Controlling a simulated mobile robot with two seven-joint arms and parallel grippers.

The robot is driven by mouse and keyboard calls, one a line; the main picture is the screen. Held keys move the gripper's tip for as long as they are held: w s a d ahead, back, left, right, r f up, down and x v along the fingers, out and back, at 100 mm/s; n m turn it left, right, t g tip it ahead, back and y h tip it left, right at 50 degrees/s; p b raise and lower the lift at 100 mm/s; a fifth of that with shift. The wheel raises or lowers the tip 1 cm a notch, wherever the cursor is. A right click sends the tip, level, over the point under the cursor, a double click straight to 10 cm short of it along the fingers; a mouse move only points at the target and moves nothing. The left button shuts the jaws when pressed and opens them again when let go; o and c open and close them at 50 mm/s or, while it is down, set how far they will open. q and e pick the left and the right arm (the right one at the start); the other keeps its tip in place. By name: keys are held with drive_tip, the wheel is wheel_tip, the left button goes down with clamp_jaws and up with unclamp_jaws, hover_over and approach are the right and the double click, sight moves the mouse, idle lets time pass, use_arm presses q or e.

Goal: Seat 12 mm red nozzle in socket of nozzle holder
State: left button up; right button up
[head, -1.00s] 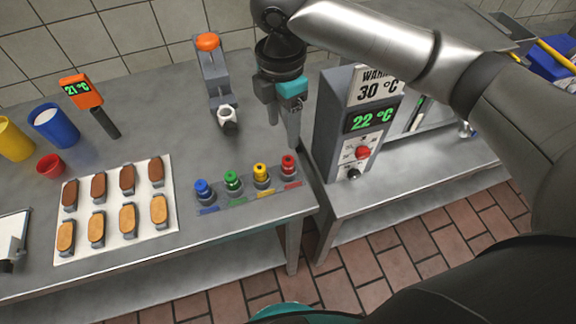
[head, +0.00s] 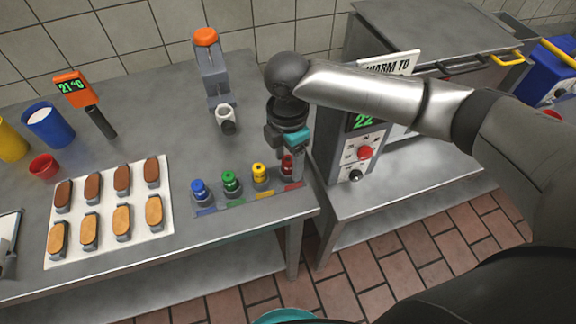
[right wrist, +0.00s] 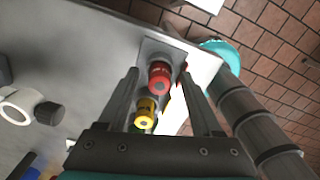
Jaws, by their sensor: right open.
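The red nozzle (head: 287,163) stands upright at the right end of a grey rack (head: 222,206) with coloured labels, beside the yellow (head: 259,172), green (head: 231,182) and blue (head: 199,188) nozzles. My right gripper (head: 290,172) is open and low over the red nozzle. In the right wrist view the red nozzle (right wrist: 160,77) lies between the two spread fingertips, with gaps at both sides; the yellow nozzle (right wrist: 146,112) is just behind it. A grey stand (head: 214,75) with an orange knob carries a white ring-shaped part (head: 224,113). My left gripper is not in view.
A white tray (head: 160,215) of brown and tan oblong pieces lies left of the rack. A blue cup (head: 48,130), a red cup (head: 43,166) and a thermometer (head: 76,88) stand farther left. The warmer with dials (head: 358,158) stands close to the right of my gripper.

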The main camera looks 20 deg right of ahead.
clamp_jaws()
idle(0.4)
drive_tip(key=shift+r, duration=0.15)
